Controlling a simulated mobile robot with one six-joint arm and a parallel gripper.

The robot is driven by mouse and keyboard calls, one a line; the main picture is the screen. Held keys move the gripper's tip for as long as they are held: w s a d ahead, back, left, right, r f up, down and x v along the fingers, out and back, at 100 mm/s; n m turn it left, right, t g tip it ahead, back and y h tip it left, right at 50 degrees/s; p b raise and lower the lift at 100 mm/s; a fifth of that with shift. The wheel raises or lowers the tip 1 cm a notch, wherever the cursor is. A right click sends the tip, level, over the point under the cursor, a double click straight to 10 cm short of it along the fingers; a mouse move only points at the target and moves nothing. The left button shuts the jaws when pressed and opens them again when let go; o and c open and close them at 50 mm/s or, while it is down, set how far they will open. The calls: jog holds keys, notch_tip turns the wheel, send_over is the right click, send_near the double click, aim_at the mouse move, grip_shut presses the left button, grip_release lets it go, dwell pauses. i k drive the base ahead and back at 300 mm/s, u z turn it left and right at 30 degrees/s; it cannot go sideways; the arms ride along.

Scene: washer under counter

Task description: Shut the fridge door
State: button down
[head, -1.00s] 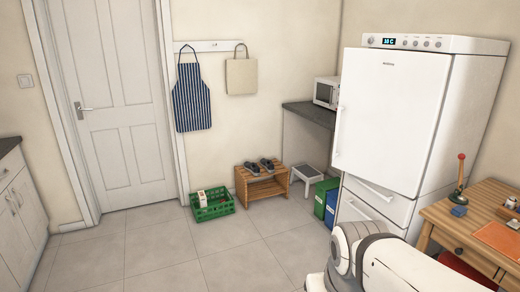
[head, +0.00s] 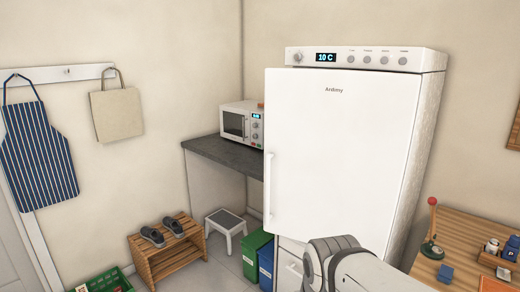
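The white fridge (head: 432,140) stands right of centre, with a control panel (head: 370,58) along its top reading 10 C. Its upper door (head: 345,140) has a vertical handle (head: 269,190) on the left edge. The door's left edge sticks out past the left end of the panel, so the door looks ajar, hinged on the right. The gap behind it is hidden. Part of my arm shows in front of the fridge's lower part. My gripper is not in view.
A dark counter (head: 222,153) with a microwave (head: 240,124) is left of the fridge. A step stool (head: 225,224), green bin (head: 254,255) and blue bin (head: 266,268) stand below. A wooden table (head: 465,240) is at right. A shoe rack (head: 172,256) is at left.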

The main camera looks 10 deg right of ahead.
aim_at(337, 142)
jog(key=z, duration=0.2)
jog(key=i, duration=1.25)
jog(key=z, duration=0.3)
